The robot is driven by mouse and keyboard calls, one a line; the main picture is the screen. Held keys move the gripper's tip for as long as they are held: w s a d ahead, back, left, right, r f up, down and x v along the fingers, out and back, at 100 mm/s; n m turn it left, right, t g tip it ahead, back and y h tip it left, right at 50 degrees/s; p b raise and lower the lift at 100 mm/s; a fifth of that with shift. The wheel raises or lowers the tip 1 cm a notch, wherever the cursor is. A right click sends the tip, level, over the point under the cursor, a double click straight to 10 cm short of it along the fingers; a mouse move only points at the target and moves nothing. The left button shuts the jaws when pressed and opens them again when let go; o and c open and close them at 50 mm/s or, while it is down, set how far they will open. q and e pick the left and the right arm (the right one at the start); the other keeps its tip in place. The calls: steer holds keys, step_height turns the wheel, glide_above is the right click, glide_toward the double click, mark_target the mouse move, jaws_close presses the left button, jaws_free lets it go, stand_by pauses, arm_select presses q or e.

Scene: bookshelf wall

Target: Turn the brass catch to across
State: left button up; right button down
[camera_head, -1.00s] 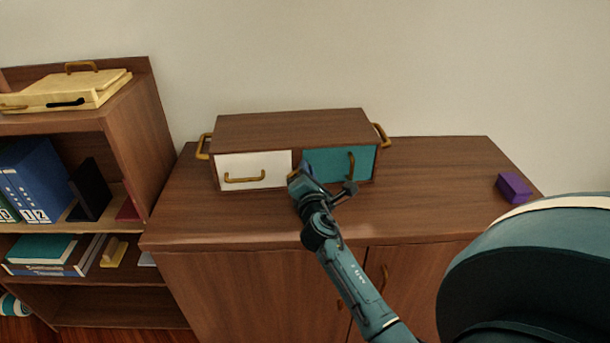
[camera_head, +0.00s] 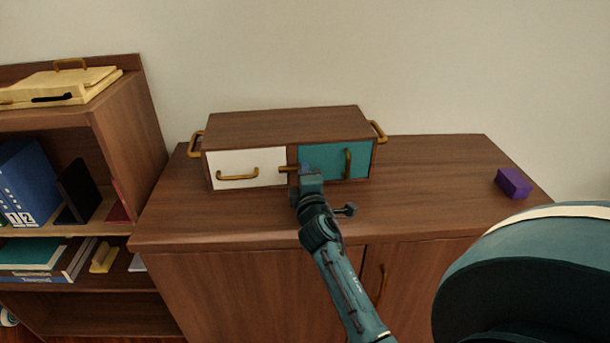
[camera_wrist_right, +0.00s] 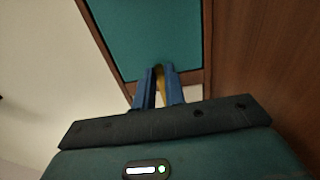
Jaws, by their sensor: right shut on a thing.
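The brass catch (camera_head: 287,169) is on the front of the small wooden cabinet, between the white front and the teal door. In the head view its visible end lies level and points left; the rest is hidden by my right gripper (camera_head: 306,168). In the right wrist view the blue fingers of the right gripper (camera_wrist_right: 159,88) are closed around the brass catch (camera_wrist_right: 160,80), in front of the divider below the teal door (camera_wrist_right: 157,38). My left gripper is not in view.
The small cabinet (camera_head: 290,128) stands on a wooden sideboard (camera_head: 430,190), with brass handles on its sides and fronts. A purple block (camera_head: 513,183) lies at the right. A shelf unit (camera_head: 130,120) with books stands at the left. The sideboard top between cabinet and block is clear.

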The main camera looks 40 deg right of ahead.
steer(key=shift+f, duration=0.1)
stand_by(0.4)
steer(key=c, duration=1.5)
jaws_free()
steer(key=shift+o, duration=0.2)
steer(key=shift+s, duration=0.1)
